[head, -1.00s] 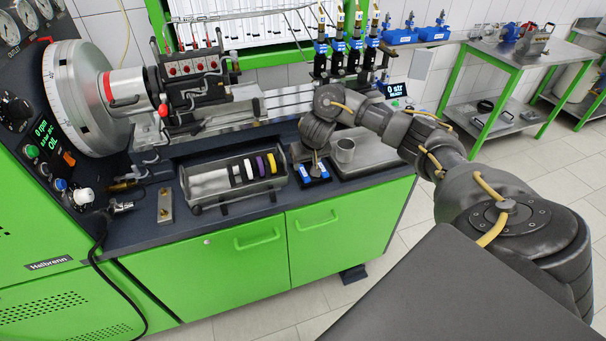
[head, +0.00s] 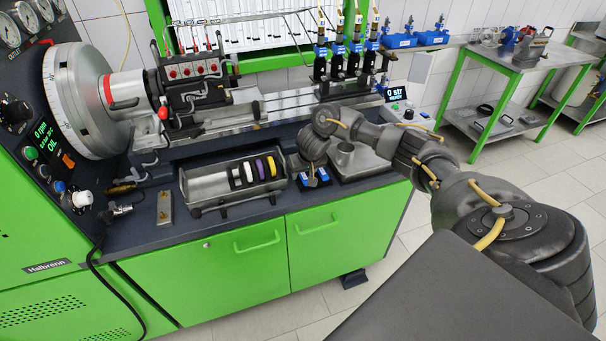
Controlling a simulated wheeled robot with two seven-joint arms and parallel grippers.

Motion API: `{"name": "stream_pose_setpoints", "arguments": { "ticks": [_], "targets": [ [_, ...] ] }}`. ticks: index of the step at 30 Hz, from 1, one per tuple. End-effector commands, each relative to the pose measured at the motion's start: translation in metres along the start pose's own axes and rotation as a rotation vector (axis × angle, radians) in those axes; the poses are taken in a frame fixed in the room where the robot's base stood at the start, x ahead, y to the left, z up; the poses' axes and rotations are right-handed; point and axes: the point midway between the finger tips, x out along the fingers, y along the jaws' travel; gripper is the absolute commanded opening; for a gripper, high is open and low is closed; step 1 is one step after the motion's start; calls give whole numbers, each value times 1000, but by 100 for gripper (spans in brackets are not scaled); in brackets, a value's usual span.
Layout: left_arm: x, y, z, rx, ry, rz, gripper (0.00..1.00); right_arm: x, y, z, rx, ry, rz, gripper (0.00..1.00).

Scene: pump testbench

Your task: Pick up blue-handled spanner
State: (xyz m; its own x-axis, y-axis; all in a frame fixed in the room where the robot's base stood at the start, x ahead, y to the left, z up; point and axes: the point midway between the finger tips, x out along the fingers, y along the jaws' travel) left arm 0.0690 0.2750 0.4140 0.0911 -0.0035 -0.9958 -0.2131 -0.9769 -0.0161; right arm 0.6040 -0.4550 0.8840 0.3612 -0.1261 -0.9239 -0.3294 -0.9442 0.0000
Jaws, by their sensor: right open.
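My right gripper (head: 314,178) points down at the bench top, between the parts tray and the metal cup. It is open, and my own wrist hides much of it from above. Small blue pieces with pale marks show at its fingertips, low over the dark bench. I cannot tell whether they belong to the gripper or to the blue-handled spanner. No spanner shape can be made out clearly anywhere in the head view. My left gripper is not in view.
A grey parts tray (head: 208,205) with black, white, purple and yellow rings stands left of the gripper. A metal cup (head: 345,157) stands close to its right. A flat metal plate (head: 165,207) lies further left. The test machine's rail (head: 280,105) runs behind.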

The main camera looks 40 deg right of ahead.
Motion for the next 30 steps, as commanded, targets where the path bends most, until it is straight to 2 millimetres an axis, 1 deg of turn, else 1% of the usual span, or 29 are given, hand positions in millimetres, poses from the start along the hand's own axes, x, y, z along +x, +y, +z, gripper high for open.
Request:
{"name": "stream_pose_setpoints", "arguments": {
  "ticks": [15, 24, 25, 26, 30],
  "targets": [
    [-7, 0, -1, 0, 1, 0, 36, 4, 0, 2, 1, -1, 0, 47],
    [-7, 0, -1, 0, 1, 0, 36, 4, 0, 2, 0, 0, 0, 47],
    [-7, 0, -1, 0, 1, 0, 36, 4, 0, 2, 0, 0, 0, 46],
    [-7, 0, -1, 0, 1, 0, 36, 4, 0, 2, 0, 0, 0, 42],
    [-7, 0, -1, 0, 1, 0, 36, 4, 0, 2, 0, 0, 0, 24]
  ]
}}
